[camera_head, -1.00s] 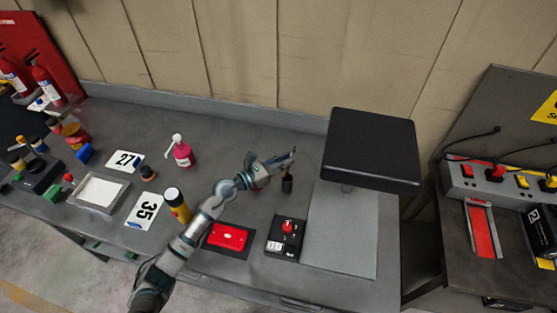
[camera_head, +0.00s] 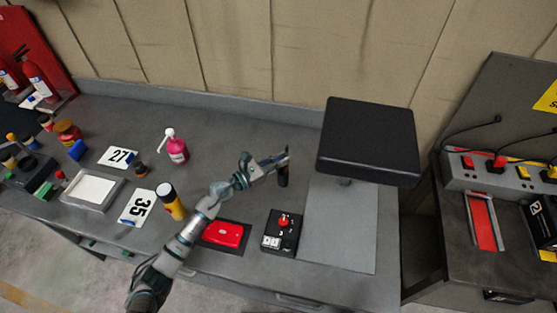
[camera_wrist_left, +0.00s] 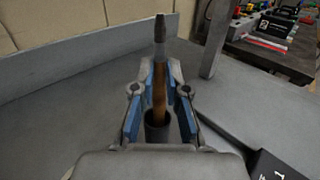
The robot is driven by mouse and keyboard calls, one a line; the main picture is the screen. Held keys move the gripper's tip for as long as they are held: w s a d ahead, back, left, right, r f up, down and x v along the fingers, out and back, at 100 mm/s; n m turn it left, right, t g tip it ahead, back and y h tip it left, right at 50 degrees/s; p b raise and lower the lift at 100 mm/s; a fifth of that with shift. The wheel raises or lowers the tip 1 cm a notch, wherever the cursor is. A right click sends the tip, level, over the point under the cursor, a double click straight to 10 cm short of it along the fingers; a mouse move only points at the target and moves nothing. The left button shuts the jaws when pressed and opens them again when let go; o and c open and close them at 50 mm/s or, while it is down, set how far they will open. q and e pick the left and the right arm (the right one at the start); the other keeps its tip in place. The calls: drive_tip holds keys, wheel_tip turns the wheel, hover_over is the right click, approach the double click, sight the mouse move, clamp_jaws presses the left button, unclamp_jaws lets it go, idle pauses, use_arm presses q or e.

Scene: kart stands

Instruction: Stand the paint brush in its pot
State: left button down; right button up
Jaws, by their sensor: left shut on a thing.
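My left gripper (camera_head: 276,161) is at the dark pot (camera_head: 283,177) on the workbench. In the left wrist view, the gripper (camera_wrist_left: 160,80) is shut on the paint brush (camera_wrist_left: 159,88). The brush is about upright, its dark tip and grey collar up and its wooden handle down. The dark round pot (camera_wrist_left: 157,132) shows between the fingers, below the brush. The handle's lower end lines up with the pot's mouth; I cannot tell how deep it is inside. In the head view the fingers mostly hide the brush. My right gripper is not in view.
A black box with a red knob (camera_head: 283,222) and a red case (camera_head: 223,233) lie in front of the pot. A black raised plate on a stand (camera_head: 368,140) is close to its right. A pink bottle (camera_head: 176,150) and a yellow can (camera_head: 170,203) stand to the left.

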use_arm(q)
drive_tip(key=shift+r, duration=0.1)
drive_tip(key=c, duration=1.1)
unclamp_jaws()
drive_tip(key=shift+a, duration=0.6)
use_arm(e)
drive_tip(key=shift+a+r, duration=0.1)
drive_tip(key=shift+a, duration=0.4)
use_arm(q)
drive_tip(key=shift+d, duration=0.1)
drive_tip(key=shift+s, duration=0.1)
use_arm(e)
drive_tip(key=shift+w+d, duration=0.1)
use_arm(q)
drive_tip(key=shift+v, duration=5.85)
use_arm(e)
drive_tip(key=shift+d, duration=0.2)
use_arm(q)
drive_tip(key=shift+a, duration=0.45)
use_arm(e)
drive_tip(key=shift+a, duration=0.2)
